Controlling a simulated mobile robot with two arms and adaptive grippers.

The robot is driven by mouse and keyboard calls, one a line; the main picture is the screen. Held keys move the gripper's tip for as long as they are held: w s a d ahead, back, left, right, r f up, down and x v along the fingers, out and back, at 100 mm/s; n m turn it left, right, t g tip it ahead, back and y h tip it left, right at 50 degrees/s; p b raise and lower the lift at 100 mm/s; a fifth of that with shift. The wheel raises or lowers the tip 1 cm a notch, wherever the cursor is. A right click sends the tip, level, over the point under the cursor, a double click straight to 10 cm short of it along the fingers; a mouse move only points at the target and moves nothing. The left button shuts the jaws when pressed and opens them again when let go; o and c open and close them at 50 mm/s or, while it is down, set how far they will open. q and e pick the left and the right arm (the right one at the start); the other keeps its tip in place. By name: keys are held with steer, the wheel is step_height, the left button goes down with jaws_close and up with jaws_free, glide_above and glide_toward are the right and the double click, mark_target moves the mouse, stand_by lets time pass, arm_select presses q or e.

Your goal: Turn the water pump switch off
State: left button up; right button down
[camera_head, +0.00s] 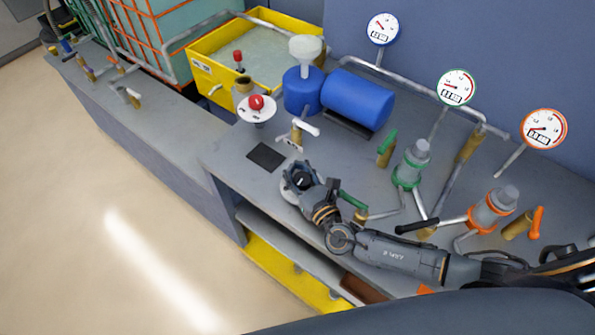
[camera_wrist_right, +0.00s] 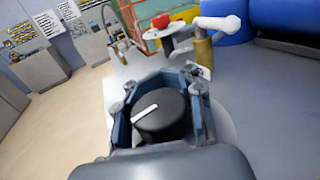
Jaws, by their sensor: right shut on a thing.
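The water pump switch is a round black knob (camera_wrist_right: 160,114) with a white pointer line. In the right wrist view it sits between the fingers of my right gripper (camera_wrist_right: 158,105), and the line points to the left and slightly down. My right gripper (camera_head: 301,179) is shut around the knob on the grey bench top in the head view, where the gripper hides most of the knob. The blue water pump (camera_head: 358,98) lies behind it on the bench. My left gripper is not in view.
A white-handled valve (camera_head: 304,128) and a red button on a white disc (camera_head: 256,104) stand behind the gripper. A green-handled valve (camera_head: 352,202) is close beside my right arm. Gauges and an orange pump (camera_head: 492,207) are at the right.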

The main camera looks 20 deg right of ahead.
steer(key=shift+s+a+f+n+g+y+b, duration=0.2)
steer(key=shift+n+y+b, duration=0.15)
steer(key=shift+y, duration=0.15)
steer(key=shift+s+a+f+n+g+y+b, duration=0.1)
steer(key=shift+n+g+y+b, duration=0.1)
steer(key=shift+n+y+b, duration=0.25)
steer(key=shift+r, duration=0.1)
steer(key=c, duration=1.1)
jaws_free()
steer(key=shift+r, duration=0.15)
steer(key=shift+w+d+r, duration=0.1)
steer(key=shift+w+r, duration=0.05)
steer(key=shift+r, duration=0.35)
step_height(320, 180, up, 9)
steer(key=shift+o, duration=0.3)
